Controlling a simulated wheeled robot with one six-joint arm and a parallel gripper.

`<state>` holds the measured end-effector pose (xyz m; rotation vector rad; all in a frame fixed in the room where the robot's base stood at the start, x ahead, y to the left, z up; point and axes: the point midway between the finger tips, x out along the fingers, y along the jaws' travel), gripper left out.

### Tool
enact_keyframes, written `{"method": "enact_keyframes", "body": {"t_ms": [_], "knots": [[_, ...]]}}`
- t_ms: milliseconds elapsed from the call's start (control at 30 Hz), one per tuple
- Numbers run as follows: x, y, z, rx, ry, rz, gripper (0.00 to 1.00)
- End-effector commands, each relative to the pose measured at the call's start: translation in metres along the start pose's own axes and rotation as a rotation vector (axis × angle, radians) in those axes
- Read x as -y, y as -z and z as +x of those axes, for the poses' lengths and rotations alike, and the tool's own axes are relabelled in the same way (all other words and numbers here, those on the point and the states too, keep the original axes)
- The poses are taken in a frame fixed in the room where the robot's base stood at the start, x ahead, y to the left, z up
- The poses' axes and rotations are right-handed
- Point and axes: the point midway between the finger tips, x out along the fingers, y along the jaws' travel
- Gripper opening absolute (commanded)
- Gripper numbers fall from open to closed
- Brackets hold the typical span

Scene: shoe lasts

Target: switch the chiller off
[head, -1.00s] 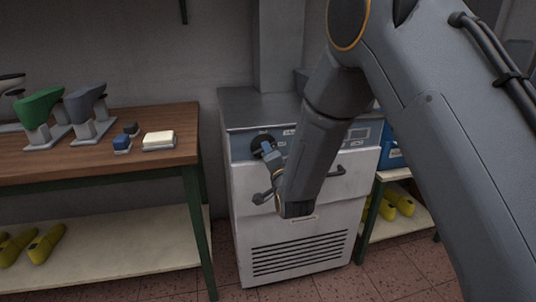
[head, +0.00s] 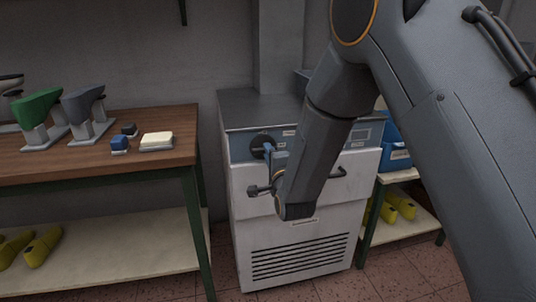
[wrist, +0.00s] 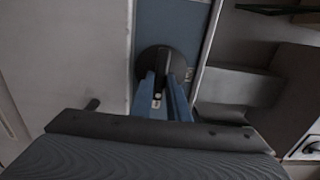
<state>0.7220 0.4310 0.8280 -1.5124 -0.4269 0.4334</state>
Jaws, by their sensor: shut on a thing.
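The chiller (head: 290,214) is a white cabinet with a grey top, a blue control strip and a dark louvred grille low on its front. A round black knob (head: 257,146) sits at the left of the blue strip. It also shows in the wrist view (wrist: 165,58), on the blue strip. My gripper (head: 269,152) is at the knob, with its blue fingers (wrist: 166,95) on either side of the knob's raised grip bar and shut on it. The fingers and arm hide part of the knob and panel.
A wooden table (head: 100,170) on the left holds shoe-shaped pieces and small blocks. A dark handle (head: 338,172) crosses the chiller's front. A blue crate (head: 395,155) stands on a shelf unit to the right, close to my arm.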

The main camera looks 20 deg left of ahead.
Motion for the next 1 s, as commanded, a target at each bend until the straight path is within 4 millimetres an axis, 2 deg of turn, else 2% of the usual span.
{"method": "enact_keyframes", "body": {"t_ms": [200,233,333,667,767,1000], "knots": [[0.0,-0.001,0.0,0.002,-0.001,0.001,0.0],[0.0,-0.001,0.0,0.002,-0.001,0.001,0.17],[0.0,-0.001,0.0,0.001,-0.001,0.0,0.33],[0.0,0.0,-0.002,0.0,0.0,0.0,0.34],[0.0,0.0,-0.011,0.0,-0.001,0.0,0.34],[-0.001,-0.001,-0.05,0.001,-0.002,0.0,0.34]]}}
